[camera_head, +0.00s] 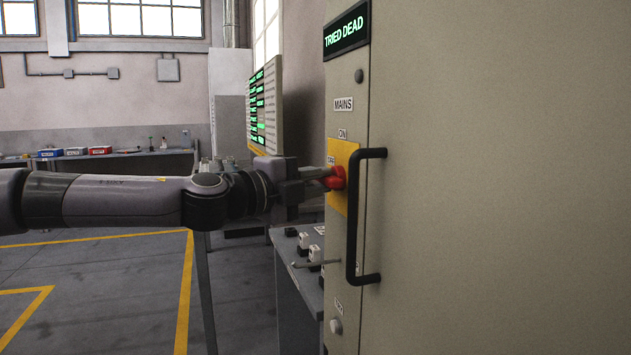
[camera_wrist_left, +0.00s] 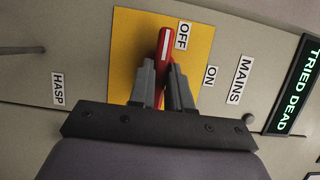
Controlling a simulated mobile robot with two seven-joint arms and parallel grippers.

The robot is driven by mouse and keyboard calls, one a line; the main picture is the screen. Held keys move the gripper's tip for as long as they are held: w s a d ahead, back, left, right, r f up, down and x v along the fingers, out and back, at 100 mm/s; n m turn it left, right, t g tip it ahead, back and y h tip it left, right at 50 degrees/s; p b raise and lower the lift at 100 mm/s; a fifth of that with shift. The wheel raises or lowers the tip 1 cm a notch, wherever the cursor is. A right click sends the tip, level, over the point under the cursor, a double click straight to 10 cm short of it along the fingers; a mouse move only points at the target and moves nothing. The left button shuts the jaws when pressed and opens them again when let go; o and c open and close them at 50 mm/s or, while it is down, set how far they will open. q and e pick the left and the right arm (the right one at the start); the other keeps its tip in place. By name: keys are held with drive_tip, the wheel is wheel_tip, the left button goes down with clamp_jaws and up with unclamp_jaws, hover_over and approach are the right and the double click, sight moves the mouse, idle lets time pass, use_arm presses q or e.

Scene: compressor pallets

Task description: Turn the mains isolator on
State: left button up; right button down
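The mains isolator has a red handle (camera_head: 337,178) on a yellow plate (camera_head: 341,152) on the cabinet front. In the left wrist view the red handle (camera_wrist_left: 164,44) has a white stripe and points along the side marked OFF (camera_wrist_left: 183,36). The ON label (camera_wrist_left: 210,75) is a quarter turn away, towards the MAINS label (camera_wrist_left: 240,81). My left gripper (camera_head: 325,177) reaches in from the left. In the wrist view its fingers (camera_wrist_left: 162,72) stand on both sides of the handle and appear to touch it. My right gripper is not in view.
A black bar door handle (camera_head: 353,215) stands out just right of the plate. A lit sign reading TRIED DEAD (camera_head: 347,30) is above. A HASP label (camera_wrist_left: 57,89) is on the cabinet. A low bench with switches (camera_head: 307,262) stands below my left arm.

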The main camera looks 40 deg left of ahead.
use_arm(q)
clamp_jaws()
